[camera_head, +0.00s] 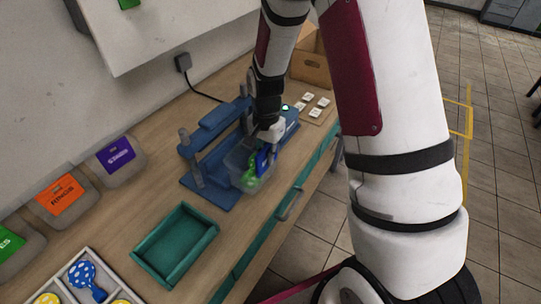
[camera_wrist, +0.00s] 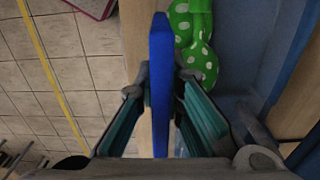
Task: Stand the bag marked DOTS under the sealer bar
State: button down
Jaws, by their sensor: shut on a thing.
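My gripper (camera_head: 268,135) is shut on the blue top (camera_head: 265,160) of a clear bag (camera_head: 238,158) with a green dotted balloon (camera_head: 250,177) in it. In the wrist view the blue top (camera_wrist: 160,75) stands edge-on between my fingertips (camera_wrist: 157,85), and the green balloon with white dots (camera_wrist: 195,40) shows beyond. No marking on the bag is readable. The blue sealer (camera_head: 212,185) stands on the bench, with its raised bar (camera_head: 215,120) along the back. The bag is at the sealer's front side; whether any of it is under the bar cannot be told.
A green tray (camera_head: 175,245) lies in front of the sealer. Labelled grey bins, purple (camera_head: 116,155) and orange (camera_head: 62,195), line the wall. A divided balloon tray (camera_head: 85,280) is at the lower left. White tiles (camera_head: 308,97) and a cardboard box (camera_head: 310,68) are behind.

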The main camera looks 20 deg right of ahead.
aim_at(247, 151)
jog(key=shift+w+a+f+b, duration=0.1)
jog(key=shift+w+a+b, duration=0.5)
jog(key=shift+w, duration=0.4)
jog(key=shift+w+a+f+b, duration=0.15)
jog(key=shift+w+a+b, duration=0.35)
jog(key=shift+w+a, duration=0.4)
jog(key=shift+w+a+f+b, duration=0.1)
jog(key=shift+w+a+b, duration=0.45)
jog(key=shift+w, duration=0.55)
jog(key=c, duration=1.6)
grip_release()
jog(key=shift+s+d+r, duration=0.1)
jog(key=shift+r, duration=0.05)
jog(key=shift+s+d+r+p, duration=0.35)
jog(key=shift+r+p, duration=0.3)
jog(key=shift+r, duration=0.45)
jog(key=shift+s+d+r+p, duration=0.2)
jog(key=shift+s+r+p, duration=0.35)
jog(key=shift+r, duration=0.6)
jog(key=shift+s+d+r+p, duration=0.3)
jog(key=shift+r+p, duration=0.4)
jog(key=shift+r, duration=0.4)
